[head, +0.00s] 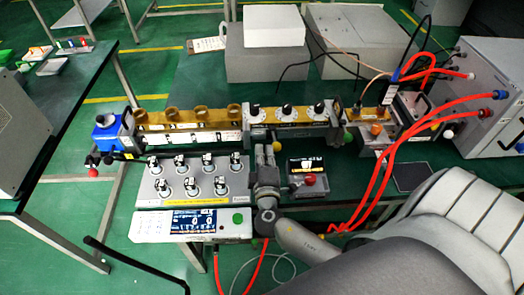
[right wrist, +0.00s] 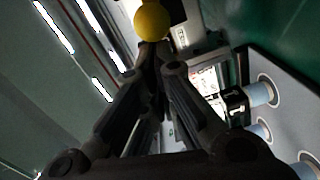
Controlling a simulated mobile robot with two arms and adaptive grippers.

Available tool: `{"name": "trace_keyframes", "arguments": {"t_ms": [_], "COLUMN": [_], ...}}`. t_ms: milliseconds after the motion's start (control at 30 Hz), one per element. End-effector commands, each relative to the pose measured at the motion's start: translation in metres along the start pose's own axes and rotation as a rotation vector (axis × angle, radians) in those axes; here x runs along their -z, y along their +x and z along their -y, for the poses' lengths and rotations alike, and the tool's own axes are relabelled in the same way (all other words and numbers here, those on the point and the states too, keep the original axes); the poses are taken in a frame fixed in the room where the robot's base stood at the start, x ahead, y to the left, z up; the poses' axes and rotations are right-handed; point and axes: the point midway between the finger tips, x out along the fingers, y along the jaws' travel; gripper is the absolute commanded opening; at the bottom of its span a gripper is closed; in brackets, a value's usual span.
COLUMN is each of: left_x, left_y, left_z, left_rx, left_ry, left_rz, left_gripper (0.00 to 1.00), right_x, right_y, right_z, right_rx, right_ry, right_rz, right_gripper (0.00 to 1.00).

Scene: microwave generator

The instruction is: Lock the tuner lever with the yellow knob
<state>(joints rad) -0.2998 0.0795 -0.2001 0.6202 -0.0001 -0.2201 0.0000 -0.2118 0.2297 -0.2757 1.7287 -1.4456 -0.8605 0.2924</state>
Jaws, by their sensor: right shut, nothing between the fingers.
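The tuner lever's yellow knob (right wrist: 153,18) is a round ball at the top of the right wrist view, just past my fingertips. In the head view the small yellow knob (head: 277,146) shows at the tip of my right gripper (head: 265,150), below the row of three dials. My right gripper (right wrist: 150,50) is shut and empty, its fingers pointing at the knob. I cannot tell whether they touch it. The lever's shaft is mostly hidden behind the fingers. My left gripper is not in view.
A control panel with several knobs (head: 194,178) stands left of my right gripper. A small black box with a red button (head: 310,179) sits close on its right.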

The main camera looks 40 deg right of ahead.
Motion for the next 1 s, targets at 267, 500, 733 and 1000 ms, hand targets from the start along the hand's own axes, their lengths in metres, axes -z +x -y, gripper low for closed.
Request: {"name": "trace_keyframes", "arguments": {"t_ms": [267,500,733,1000], "left_x": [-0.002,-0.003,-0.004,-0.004], "left_y": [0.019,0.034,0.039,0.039], "left_z": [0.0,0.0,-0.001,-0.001], "left_rx": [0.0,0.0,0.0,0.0], "left_ry": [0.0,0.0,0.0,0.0], "left_rz": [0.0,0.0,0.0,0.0], "left_gripper": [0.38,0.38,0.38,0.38], "right_x": [-0.019,-0.032,-0.04,-0.041], "right_y": [-0.003,-0.004,-0.004,-0.004], "right_z": [0.001,-0.003,-0.006,-0.008], "right_rx": [0.027,0.048,0.047,0.047], "right_ry": [-0.013,-0.011,-0.011,-0.012], "right_rz": [-0.152,-0.252,-0.25,-0.25], "right_gripper": [0.0,0.0,0.0,0.0]}}
